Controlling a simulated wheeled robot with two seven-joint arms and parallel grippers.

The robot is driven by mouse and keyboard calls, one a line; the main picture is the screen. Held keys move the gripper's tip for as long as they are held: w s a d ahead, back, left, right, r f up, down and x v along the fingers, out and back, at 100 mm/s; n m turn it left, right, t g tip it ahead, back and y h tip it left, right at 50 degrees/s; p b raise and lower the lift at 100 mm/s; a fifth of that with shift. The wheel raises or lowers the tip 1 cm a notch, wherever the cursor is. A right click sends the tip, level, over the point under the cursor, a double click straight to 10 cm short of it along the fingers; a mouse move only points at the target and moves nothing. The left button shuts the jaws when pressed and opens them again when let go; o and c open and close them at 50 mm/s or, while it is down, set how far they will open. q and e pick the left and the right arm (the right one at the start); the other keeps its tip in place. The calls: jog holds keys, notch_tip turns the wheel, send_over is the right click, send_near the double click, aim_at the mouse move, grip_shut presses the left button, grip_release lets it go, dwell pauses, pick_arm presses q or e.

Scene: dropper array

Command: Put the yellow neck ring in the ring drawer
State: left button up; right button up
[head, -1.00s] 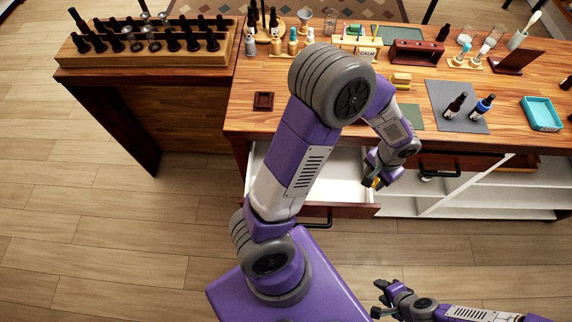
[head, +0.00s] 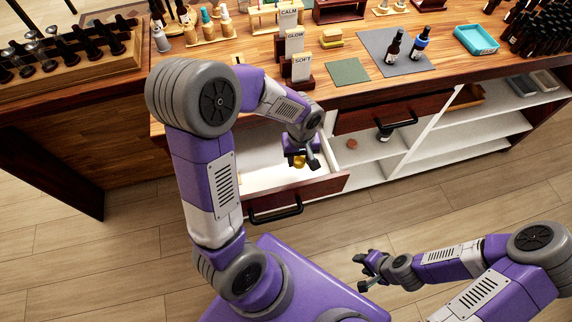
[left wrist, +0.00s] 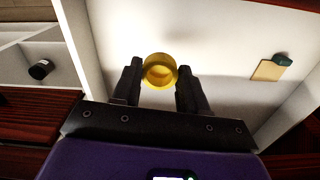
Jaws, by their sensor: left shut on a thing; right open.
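The yellow neck ring (left wrist: 160,72) is between the fingertips of my left gripper (left wrist: 158,84) in the left wrist view. The gripper is shut on it. In the head view the ring (head: 299,161) shows as a small yellow spot at my left gripper (head: 303,163). The open drawer (head: 262,165) has a white inside and a dark wooden front. The ring is over the drawer's right part, and the drawer floor (left wrist: 215,35) shows behind it. The ring's exact height above the floor is unclear. My right gripper (head: 366,271) is open and empty, low in front of the cabinet.
A tan piece with a dark green end (left wrist: 270,68) lies in the drawer, right of the ring in the left wrist view. A closed drawer (head: 392,114) and open white shelves (head: 455,140) are to the right. Signs (head: 296,62) and bottles stand on the tabletop above.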

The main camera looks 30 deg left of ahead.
aim_at(298, 173)
pick_arm(q)
jog(key=shift+f+b, duration=0.9)
jog(key=shift+f, duration=2.3)
jog(key=shift+f, duration=0.1)
jog(key=o, duration=0.7)
jog(key=shift+f, duration=0.1)
jog(key=o, duration=0.5)
jog(key=shift+r, duration=0.2)
jog(key=shift+r, duration=0.35)
notch_tip(298, 173, up, 11)
jog(key=p, duration=0.4)
jog(key=shift+r, duration=0.2)
